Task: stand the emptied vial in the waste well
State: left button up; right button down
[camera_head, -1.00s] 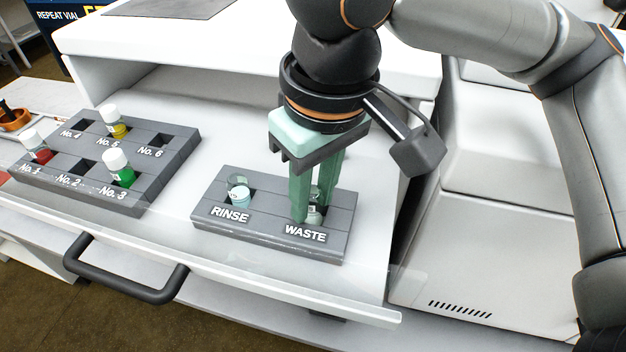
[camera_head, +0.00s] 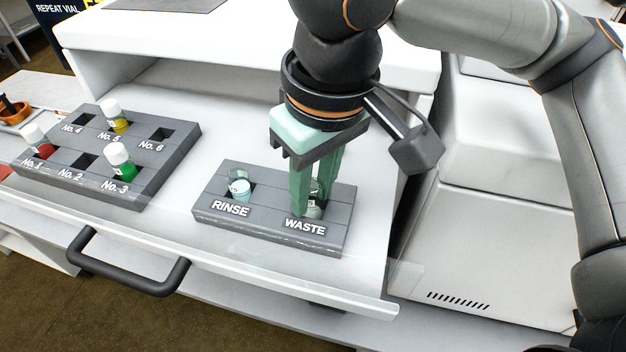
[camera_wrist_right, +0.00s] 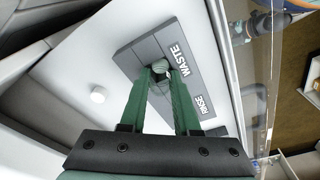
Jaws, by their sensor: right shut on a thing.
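The emptied vial (camera_head: 314,209) is clear glass and stands in the waste well of the grey two-well block (camera_head: 270,225). My right gripper (camera_head: 308,208) is shut on the vial, its green fingers reaching down on either side of it. The fingers hide part of the vial and of the well. In the right wrist view the vial (camera_wrist_right: 161,67) shows between the fingertips (camera_wrist_right: 163,74), beside the WASTE label. My left gripper is not in view.
A second clear vial (camera_head: 239,186) stands in the RINSE well. A six-well rack (camera_head: 130,190) at left holds red, yellow and green vials with white caps. A dark drawer handle (camera_head: 130,280) is in front. A white housing (camera_head: 490,250) stands at right.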

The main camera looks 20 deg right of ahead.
jog(key=shift+s+f, duration=0.2)
jog(key=shift+f, duration=0.2)
jog(key=c, duration=0.8)
grip_release()
jog(key=shift+o, duration=0.5)
jog(key=shift+w+r, duration=0.2)
jog(key=shift+r, duration=3)
jog(key=shift+r, duration=0.1)
